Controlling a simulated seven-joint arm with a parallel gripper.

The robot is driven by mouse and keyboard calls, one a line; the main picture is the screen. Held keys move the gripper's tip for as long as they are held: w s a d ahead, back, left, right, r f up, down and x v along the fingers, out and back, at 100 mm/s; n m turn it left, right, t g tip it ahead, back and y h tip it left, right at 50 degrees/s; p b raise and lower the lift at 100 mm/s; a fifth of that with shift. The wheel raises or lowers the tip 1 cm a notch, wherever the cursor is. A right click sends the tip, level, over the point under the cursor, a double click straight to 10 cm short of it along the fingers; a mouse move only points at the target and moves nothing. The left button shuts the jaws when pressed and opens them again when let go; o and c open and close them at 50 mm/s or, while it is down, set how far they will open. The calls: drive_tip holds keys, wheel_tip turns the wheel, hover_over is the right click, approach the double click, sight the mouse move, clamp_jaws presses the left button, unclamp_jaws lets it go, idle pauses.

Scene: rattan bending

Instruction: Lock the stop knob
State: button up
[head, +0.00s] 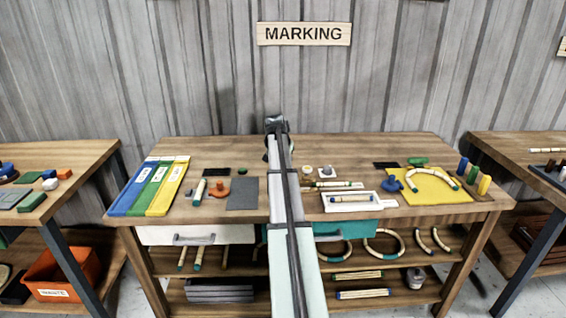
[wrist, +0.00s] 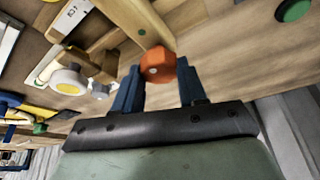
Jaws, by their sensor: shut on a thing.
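In the wrist view, the orange-red stop knob (wrist: 157,66) has flat facets and a small pale spot on its face. It sits by the end of a light wooden bar (wrist: 146,22). My gripper (wrist: 158,78) has its two blue fingers on either side of the knob, shut on it. Whether the knob is locked cannot be told. In the head view my own arm runs up the middle of the bench and hides the knob and the fingers.
A pale round knob (wrist: 69,80) on a wooden block stands left of the fingers in the wrist view. A green disc (wrist: 293,9) lies at the upper right. On the bench are a grey mat (head: 242,193), a white tray (head: 351,208) and a yellow mat (head: 438,188).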

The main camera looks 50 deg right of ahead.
drive_tip(key=o, duration=1.1)
drive_tip(key=shift+c, duration=0.2)
drive_tip(key=v, duration=1.4)
